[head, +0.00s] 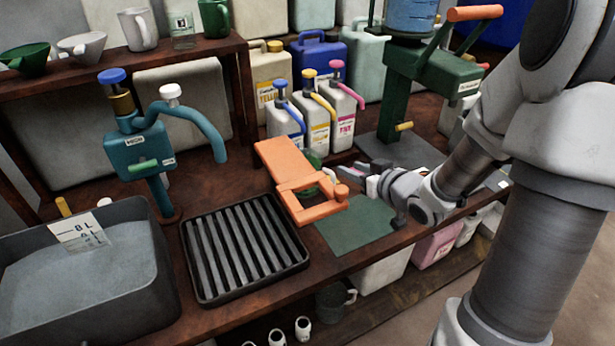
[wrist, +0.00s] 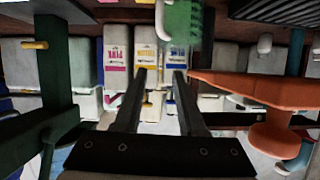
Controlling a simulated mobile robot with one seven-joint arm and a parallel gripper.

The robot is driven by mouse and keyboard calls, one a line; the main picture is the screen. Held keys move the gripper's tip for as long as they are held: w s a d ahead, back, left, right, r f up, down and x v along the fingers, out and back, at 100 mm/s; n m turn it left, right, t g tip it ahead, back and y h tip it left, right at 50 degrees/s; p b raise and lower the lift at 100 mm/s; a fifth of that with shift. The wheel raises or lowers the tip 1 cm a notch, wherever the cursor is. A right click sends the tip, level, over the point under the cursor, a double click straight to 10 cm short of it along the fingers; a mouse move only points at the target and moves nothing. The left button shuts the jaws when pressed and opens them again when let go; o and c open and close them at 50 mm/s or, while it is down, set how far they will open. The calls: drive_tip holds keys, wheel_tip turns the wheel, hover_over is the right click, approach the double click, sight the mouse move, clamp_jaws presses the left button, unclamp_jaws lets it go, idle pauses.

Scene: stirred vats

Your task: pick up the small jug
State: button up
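My gripper (head: 352,174) is over the bench, beside the orange frame and pointing left. In the wrist view, which shows the scene upside down, its two fingers (wrist: 160,75) stand apart with nothing held between them. A small green thing (head: 314,159) shows partly behind the orange frame; I cannot tell for sure that it is the small jug. A green shape (wrist: 182,20) also shows beyond the fingers at the top of the wrist view. A white jug (head: 138,30) and a green jug (head: 215,17) stand on the upper shelf, away from my gripper.
The orange frame (head: 280,165) stands close to my gripper. Canisters marked with blue, yellow and pink (head: 315,118) stand behind. A green press (head: 425,90) is at the back right. A ribbed black tray (head: 245,248) and a teal pump (head: 145,150) are left. A green mat (head: 357,227) lies clear in front.

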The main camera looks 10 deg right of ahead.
drive_tip(key=b+x, duration=0.3)
drive_tip(key=x, duration=1.2)
drive_tip(key=shift+w+b, duration=0.15)
drive_tip(key=shift+b, duration=0.25)
clamp_jaws()
drive_tip(key=shift+f, duration=0.2)
idle(0.4)
